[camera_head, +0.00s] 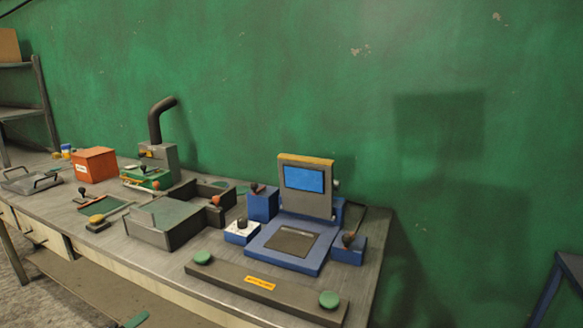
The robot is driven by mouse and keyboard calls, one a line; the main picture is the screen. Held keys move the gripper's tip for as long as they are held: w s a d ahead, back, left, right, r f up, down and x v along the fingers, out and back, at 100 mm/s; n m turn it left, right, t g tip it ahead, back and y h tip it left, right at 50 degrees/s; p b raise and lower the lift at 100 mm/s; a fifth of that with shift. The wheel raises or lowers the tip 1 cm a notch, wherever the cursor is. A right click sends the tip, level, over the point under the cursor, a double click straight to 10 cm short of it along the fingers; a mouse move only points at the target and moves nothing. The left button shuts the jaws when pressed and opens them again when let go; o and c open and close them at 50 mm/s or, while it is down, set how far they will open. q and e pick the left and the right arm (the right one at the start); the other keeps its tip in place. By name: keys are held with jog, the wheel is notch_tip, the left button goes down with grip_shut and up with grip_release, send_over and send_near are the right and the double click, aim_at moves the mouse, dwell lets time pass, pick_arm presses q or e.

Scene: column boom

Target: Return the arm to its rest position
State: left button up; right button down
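Neither of my grippers and no part of my arms shows in the head view. A long grey workbench (345,292) runs from the left to the centre right along a green wall. On its right part stands a blue device (262,246) with an upright grey panel and a lit blue screen (304,178). Small blue boxes with dark knobs sit beside it. In front lies a dark bar with two green buttons, one at its left end (203,257) and one at its right end (329,299).
A grey open-topped bin (160,234), a green-grey machine with a black curved pipe (159,118) and an orange box (96,164) stand further left on the bench. Shelving (43,105) is at the far left. A blue-framed piece (570,265) is at the right edge.

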pick_arm(q)
jog(key=s+d+f+n+g, duration=0.3)
jog(key=s+d+f+n, duration=0.8)
jog(key=s+d+f, duration=0.4)
jog(key=s+d+n+g, duration=0.1)
jog(key=s+d+n, duration=0.1)
jog(key=s+n, duration=0.2)
jog(key=s+d+f+n+g+p, duration=0.1)
jog(key=s+n, duration=0.3)
jog(key=s, duration=0.6)
jog(key=s+d+n+g, duration=0.1)
jog(key=s+d+n, duration=0.3)
jog(key=s, duration=0.3)
jog(key=shift+f+n, duration=0.35)
jog(key=shift+n, duration=0.25)
pick_arm(e)
jog(key=s+f+g, duration=0.1)
jog(key=s+f, duration=0.2)
jog(key=s, duration=0.2)
jog(key=shift+s+a+f, duration=0.15)
jog(key=shift+a+f, duration=0.05)
jog(key=shift+f, duration=0.05)
pick_arm(q)
jog(key=shift+s, duration=0.1)
jog(key=shift+c, duration=0.3)
